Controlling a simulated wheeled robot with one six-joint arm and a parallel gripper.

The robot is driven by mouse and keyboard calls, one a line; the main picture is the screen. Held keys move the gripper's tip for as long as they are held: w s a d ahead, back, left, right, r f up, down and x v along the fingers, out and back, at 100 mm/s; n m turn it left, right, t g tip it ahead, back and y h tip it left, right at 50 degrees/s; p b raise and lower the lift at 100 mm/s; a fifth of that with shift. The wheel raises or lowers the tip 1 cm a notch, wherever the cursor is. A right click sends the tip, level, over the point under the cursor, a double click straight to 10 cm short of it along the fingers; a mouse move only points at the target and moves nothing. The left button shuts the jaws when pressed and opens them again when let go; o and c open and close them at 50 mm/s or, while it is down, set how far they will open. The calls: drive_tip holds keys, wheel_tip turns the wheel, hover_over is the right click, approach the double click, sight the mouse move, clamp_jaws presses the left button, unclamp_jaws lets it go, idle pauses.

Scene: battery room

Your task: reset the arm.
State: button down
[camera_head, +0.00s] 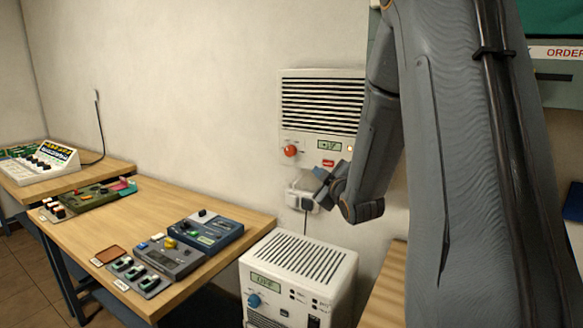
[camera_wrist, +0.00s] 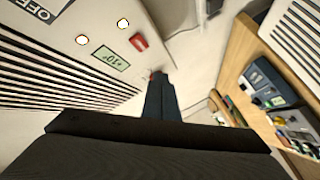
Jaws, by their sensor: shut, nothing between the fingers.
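My arm reaches down across the right of the head view, its elbow and forearm bent in front of the wall. My gripper (camera_head: 324,184) is in front of the lower part of a white wall unit, by the wall socket (camera_head: 301,198). In the wrist view its dark fingers (camera_wrist: 160,84) are together with nothing between them. The wall unit (camera_head: 322,88) has a slatted grille, a red knob (camera_head: 291,151) and a small display (camera_head: 329,145). In the wrist view its display (camera_wrist: 110,58) and a red switch (camera_wrist: 139,42) lie close beside the fingers.
A white floor unit (camera_head: 302,257) with a blue knob stands below my gripper. A wooden table (camera_head: 150,223) on the left holds several control boxes, including a blue one (camera_head: 206,229). A second table (camera_head: 95,176) stands farther back.

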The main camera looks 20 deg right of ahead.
drive_tip(key=s+a+f+m+g+y, duration=0.1)
drive_tip(key=s+a+f+m+g, duration=0.5)
drive_tip(key=s+a+f+g, duration=0.8)
drive_tip(key=s+a+f+m+g, duration=0.1)
drive_tip(key=s+a, duration=0.1)
drive_tip(key=s, duration=0.6)
drive_tip(key=s+a+f+m+g, duration=0.1)
drive_tip(key=s+a, duration=0.2)
drive_tip(key=s, duration=0.5)
drive_tip(key=shift+s+a+f+m+y, duration=0.15)
drive_tip(key=shift+f+m+y, duration=0.15)
drive_tip(key=shift+f+y, duration=0.1)
